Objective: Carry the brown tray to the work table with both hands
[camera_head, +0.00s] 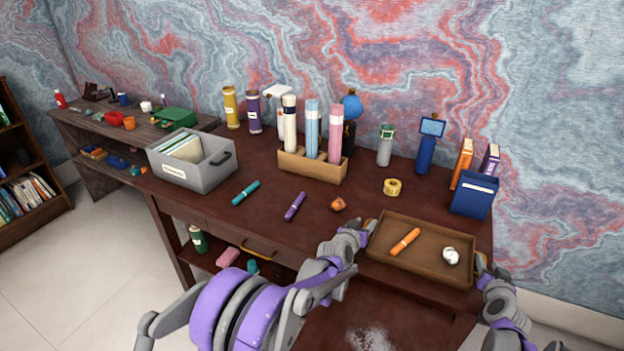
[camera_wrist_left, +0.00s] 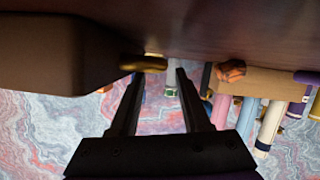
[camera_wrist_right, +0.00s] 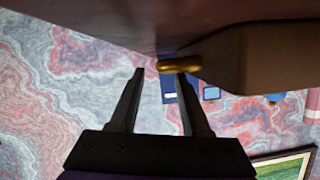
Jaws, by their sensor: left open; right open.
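The brown tray (camera_head: 425,263) lies flat at the right front of the dark wooden desk (camera_head: 225,205). An orange marker (camera_head: 405,241) and a crumpled white ball (camera_head: 451,256) lie in it. My left gripper (camera_head: 364,229) is open at the tray's left end. In the left wrist view a gold handle (camera_wrist_left: 143,63) on the tray (camera_wrist_left: 60,60) is by its fingertips. My right gripper (camera_head: 483,264) is open at the right end. In the right wrist view another gold handle (camera_wrist_right: 180,64) is by its fingertips. Which surface is the work table is not clear.
Behind the tray are a yellow tape roll (camera_head: 392,187) and a blue box (camera_head: 474,195). A lower brown surface with a white dusty patch (camera_head: 368,340) is in front. A cluttered side table (camera_head: 90,128) stands far left.

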